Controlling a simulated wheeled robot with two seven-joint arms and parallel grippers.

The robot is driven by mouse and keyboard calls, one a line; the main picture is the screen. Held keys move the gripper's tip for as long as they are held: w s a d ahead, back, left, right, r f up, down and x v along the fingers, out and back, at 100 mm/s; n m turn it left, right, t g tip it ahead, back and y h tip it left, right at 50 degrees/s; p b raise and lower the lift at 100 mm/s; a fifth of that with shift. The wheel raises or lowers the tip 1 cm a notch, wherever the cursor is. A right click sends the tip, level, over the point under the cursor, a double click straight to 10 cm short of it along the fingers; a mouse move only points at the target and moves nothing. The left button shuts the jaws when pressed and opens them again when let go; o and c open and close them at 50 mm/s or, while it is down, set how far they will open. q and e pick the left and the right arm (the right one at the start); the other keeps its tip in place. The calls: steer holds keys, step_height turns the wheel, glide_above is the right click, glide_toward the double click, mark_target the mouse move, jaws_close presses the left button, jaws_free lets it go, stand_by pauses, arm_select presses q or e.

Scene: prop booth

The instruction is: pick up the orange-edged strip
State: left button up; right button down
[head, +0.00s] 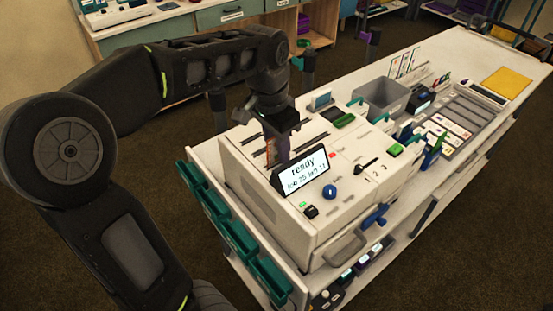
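My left gripper (283,149) points down over the left end of the white machine (333,222), just behind the display reading "ready" (304,170). Its fingertips are partly hidden behind the display, so I cannot see whether it is open or shut. Just left of the gripper, a thin dark piece with a reddish-orange edge (269,152) shows near the slots in the machine top. It may be the orange-edged strip, but it is too small to be sure. I cannot tell whether the gripper touches it. My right gripper is out of view.
Teal trays (237,237) hang along the table's left side. A yellow sheet (506,82) lies at the far end. A cabinet (228,15) stands behind.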

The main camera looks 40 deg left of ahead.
arm_select(q)
jaws_close()
stand_by(0.3)
steer(key=shift+r, duration=0.1)
step_height(320, 180, up, 4)
steer(key=shift+w+r, duration=0.1)
step_height(320, 180, up, 5)
steer(key=shift+r+p, duration=0.1)
steer(key=shift+p, duration=1.05)
steer(key=shift+r+p, duration=0.3)
steer(key=shift+p, duration=0.1)
steer(key=shift+f, duration=0.1)
